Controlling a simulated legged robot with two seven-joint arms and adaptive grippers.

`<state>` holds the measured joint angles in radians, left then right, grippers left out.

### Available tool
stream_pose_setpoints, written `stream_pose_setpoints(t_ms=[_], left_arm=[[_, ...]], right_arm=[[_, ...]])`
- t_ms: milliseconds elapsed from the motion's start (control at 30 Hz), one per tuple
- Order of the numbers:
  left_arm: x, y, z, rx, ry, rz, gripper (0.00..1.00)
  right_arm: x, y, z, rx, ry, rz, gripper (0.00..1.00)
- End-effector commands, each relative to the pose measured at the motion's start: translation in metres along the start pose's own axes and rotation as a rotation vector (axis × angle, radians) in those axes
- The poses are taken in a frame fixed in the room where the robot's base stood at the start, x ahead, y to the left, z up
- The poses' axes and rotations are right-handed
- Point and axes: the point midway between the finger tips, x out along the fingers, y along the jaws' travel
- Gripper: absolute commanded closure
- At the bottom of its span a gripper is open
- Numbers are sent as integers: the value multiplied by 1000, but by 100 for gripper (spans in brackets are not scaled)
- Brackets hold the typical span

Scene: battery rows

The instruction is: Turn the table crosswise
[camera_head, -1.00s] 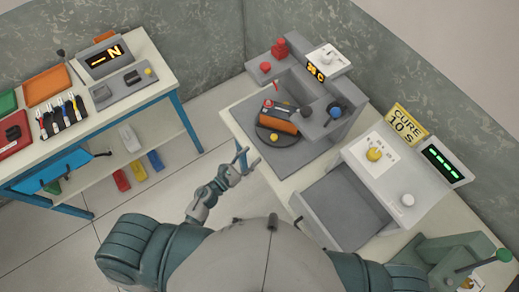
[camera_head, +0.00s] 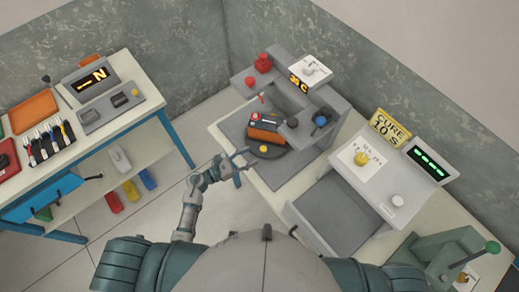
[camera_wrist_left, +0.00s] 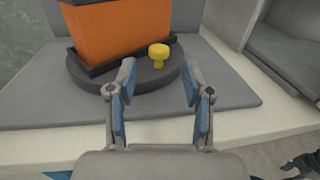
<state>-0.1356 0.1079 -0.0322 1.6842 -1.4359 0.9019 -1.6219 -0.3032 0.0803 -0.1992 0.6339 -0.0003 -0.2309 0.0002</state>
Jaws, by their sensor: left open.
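The turntable is a dark round disc (camera_wrist_left: 152,84) on a grey mat; in the head view it (camera_head: 285,151) sits in front of the grey station. An orange block in a dark holder (camera_head: 265,131) lies on it; the block (camera_wrist_left: 118,32) looms large in the wrist view. A yellow knob (camera_wrist_left: 158,53) stands on the disc's near rim, also in the head view (camera_head: 264,149). My left gripper (camera_head: 243,160) is open and empty, just short of the disc. In the wrist view its fingers (camera_wrist_left: 160,85) spread on either side of the knob, not touching it. My right gripper is not in view.
The grey station (camera_head: 325,104) with red and blue knobs rises behind the disc. A grey box with a CURE 10 S sign (camera_head: 390,127) stands right, beside a green-handled press (camera_head: 455,253). A blue-legged bench (camera_head: 150,90) is left; floor lies between.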

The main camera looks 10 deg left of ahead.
Motion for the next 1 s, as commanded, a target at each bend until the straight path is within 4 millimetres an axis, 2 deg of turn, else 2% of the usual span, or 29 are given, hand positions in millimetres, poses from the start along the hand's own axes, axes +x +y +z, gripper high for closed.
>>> stream_pose_setpoints(t_ms=[100,300,667,867,1000], left_arm=[[24,0,1,-1,-2,0,49],[47,0,0,0,-1,1,49],[52,0,-1,0,1,0,49],[52,0,-1,0,1,1,99],[52,0,-1,0,1,1,100]], right_arm=[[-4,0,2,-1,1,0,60],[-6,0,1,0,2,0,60],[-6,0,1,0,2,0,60],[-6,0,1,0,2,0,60],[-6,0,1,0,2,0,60]])
